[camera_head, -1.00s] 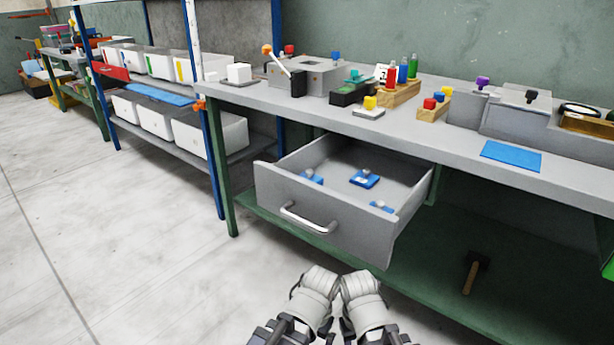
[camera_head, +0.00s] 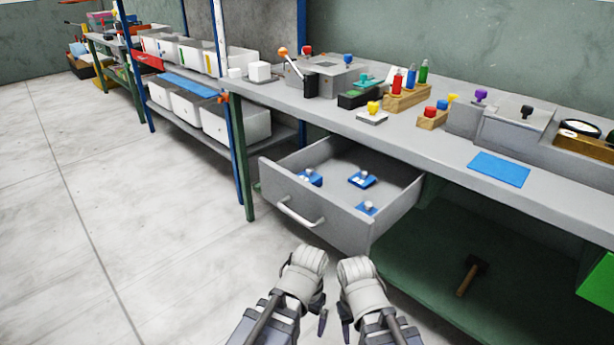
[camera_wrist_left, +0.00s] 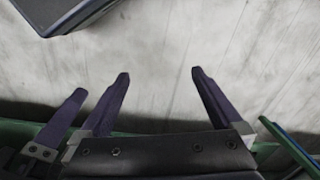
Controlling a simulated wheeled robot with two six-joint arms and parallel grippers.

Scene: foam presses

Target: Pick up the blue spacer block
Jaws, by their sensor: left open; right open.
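Three small blue blocks with pale knobs lie in the open grey drawer (camera_head: 318,212): one at the left (camera_head: 311,178), one in the middle (camera_head: 361,180), one near the front right (camera_head: 367,209). I cannot tell which of them is the spacer block. My left gripper (camera_head: 319,322) and right gripper (camera_head: 347,324) are side by side in front of the drawer, low in the head view, apart from the blocks. Both are empty; their fingers are partly hidden there. In the left wrist view my left gripper (camera_wrist_left: 160,73) is open over bare floor.
The workbench (camera_head: 430,148) above the drawer holds a blue mat (camera_head: 499,168), a wooden holder with coloured pegs (camera_head: 407,97) and other fixtures. A hammer (camera_head: 470,275) lies on the lower shelf. White bins (camera_head: 222,122) stand on a rack at left. Floor at left is clear.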

